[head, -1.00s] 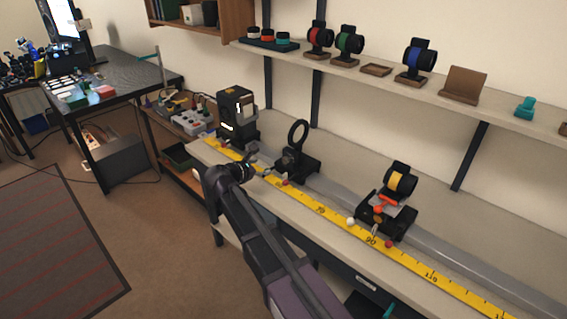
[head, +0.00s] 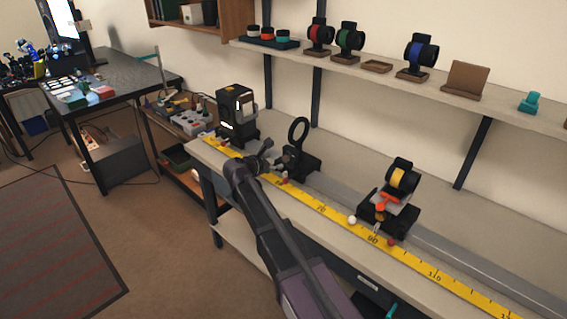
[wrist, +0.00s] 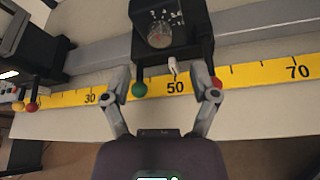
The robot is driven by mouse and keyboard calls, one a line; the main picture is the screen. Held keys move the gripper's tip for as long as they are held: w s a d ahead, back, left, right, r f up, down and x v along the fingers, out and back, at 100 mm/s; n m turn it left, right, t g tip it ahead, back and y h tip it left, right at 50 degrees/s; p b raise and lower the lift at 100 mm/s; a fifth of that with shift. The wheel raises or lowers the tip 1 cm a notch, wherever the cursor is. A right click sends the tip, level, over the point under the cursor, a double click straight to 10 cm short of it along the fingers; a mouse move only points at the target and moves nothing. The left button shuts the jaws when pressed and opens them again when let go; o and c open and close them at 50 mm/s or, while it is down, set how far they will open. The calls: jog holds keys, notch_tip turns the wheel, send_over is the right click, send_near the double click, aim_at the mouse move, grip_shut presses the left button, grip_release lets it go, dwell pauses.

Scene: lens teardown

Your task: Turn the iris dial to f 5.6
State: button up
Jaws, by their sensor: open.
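The black iris carriage (head: 305,164) with its upright ring (head: 299,132) stands on the rail. In the wrist view the carriage body (wrist: 191,48) is at top centre, and its round greyish dial (wrist: 160,34) faces the camera with small pale marks around it, too small to read. A white pointer (wrist: 172,66) sits below the dial, near the 50 mark on the yellow scale. My gripper (wrist: 161,76) is open and empty, its fingers on either side of the carriage's near edge, short of the dial. It also shows in the head view (head: 268,158), just left of the carriage.
A green ball knob (wrist: 139,89) and a red one (wrist: 216,82) sit close to my fingers. The black lamp housing (head: 236,113) stands left on the rail; a carriage with a yellow-banded mount (head: 402,180) stands right. The bench front is mostly clear.

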aim_at(284, 159)
jog(key=b+x, duration=0.2)
jog(key=x, duration=0.4)
jog(key=shift+w+d+f, duration=0.15)
jog(key=shift+w+d, duration=0.05)
jog(key=shift+w, duration=0.05)
grip_shut()
